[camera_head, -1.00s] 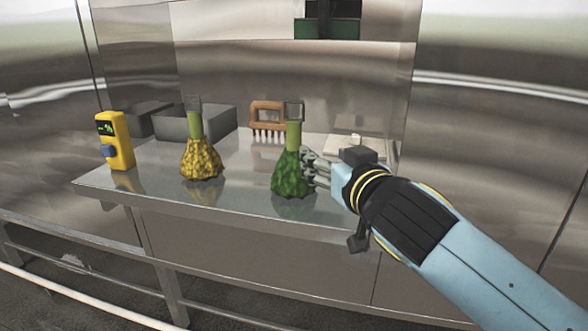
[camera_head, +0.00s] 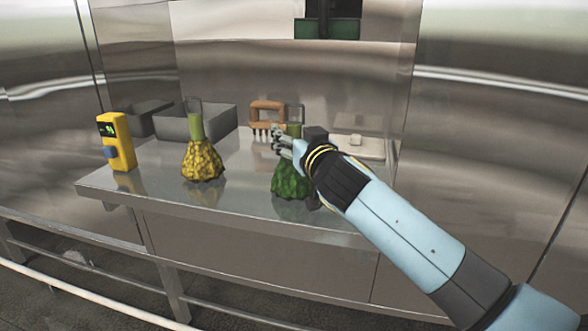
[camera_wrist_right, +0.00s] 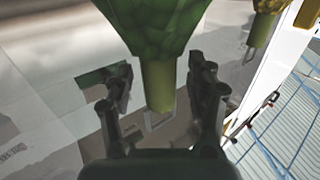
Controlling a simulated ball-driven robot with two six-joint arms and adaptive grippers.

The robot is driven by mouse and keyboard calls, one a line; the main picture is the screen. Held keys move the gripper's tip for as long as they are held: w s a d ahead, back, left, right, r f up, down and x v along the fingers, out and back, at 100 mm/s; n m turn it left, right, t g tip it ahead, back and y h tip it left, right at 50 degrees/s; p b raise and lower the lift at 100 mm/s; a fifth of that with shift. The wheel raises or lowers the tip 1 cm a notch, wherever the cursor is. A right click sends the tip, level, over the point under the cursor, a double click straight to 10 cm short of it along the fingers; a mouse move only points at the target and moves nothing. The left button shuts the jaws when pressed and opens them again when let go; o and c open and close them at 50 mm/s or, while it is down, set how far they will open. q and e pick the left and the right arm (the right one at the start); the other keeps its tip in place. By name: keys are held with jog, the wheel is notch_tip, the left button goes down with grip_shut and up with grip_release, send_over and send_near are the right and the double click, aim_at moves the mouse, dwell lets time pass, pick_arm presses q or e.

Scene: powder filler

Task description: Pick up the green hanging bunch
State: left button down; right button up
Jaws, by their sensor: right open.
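The green bunch (camera_head: 290,181) stands on the steel table, with a narrow light-green neck and a square metal loop on top. My right gripper (camera_head: 281,140) is open at its neck, with the fingers and wrist hiding part of the neck and the bunch's right side. In the right wrist view, the bunch's neck (camera_wrist_right: 159,84) shows between the two spread fingers, with a visible gap on each side. The picture there is upside down, so the bunch body is at the top. My left gripper is not in view.
A yellow bunch (camera_head: 202,162) stands to the left on the table (camera_head: 240,205). A yellow handheld device (camera_head: 117,140) is at the left end. Grey bins (camera_head: 212,122), a brown-handled brush (camera_head: 267,112) and a pale flat item (camera_head: 362,146) are behind.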

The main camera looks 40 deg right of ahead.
grip_shut()
dwell(0.3)
